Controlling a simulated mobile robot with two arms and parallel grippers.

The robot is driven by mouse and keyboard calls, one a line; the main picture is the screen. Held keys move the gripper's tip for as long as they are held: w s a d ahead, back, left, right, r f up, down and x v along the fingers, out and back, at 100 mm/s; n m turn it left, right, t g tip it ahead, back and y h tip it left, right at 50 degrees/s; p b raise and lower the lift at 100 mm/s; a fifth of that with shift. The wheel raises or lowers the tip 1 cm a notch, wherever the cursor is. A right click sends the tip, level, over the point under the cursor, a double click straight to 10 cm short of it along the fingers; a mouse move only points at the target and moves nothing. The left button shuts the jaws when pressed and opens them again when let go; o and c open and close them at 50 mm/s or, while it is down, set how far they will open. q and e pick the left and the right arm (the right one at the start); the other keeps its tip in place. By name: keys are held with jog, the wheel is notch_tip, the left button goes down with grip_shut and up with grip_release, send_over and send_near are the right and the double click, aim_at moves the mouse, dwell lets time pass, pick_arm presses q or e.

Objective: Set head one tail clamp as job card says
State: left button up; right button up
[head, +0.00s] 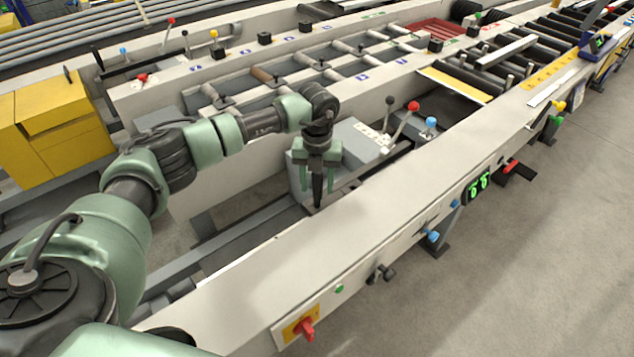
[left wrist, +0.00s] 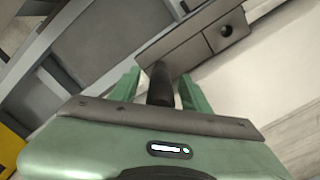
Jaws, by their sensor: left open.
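My left gripper (head: 317,182) points down over the gap behind the front rail, with its green fingers apart. A dark rod (head: 317,192) shows between the fingers; the left wrist view also shows this dark rod (left wrist: 160,84) between the open fingers (left wrist: 158,88). I cannot tell whether the fingers touch it, or whether it is the tail clamp's handle. Just right of the gripper is a grey control box (head: 345,145) with a red-knobbed lever (head: 413,106), a black-knobbed lever (head: 389,100) and a blue knob (head: 431,122). No job card is readable. My right gripper is not in view.
The pale front rail (head: 330,230) runs diagonally beside the gripper. Its outer face carries a red switch (head: 306,328) and a green display (head: 479,186). A yellow box (head: 50,130) stands at the left. The grey floor (head: 540,260) at right is clear.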

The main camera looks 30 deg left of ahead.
pick_arm(q)
notch_tip(320, 180, up, 8)
jog(key=shift+f+b, duration=0.15)
jog(key=shift+b, duration=0.45)
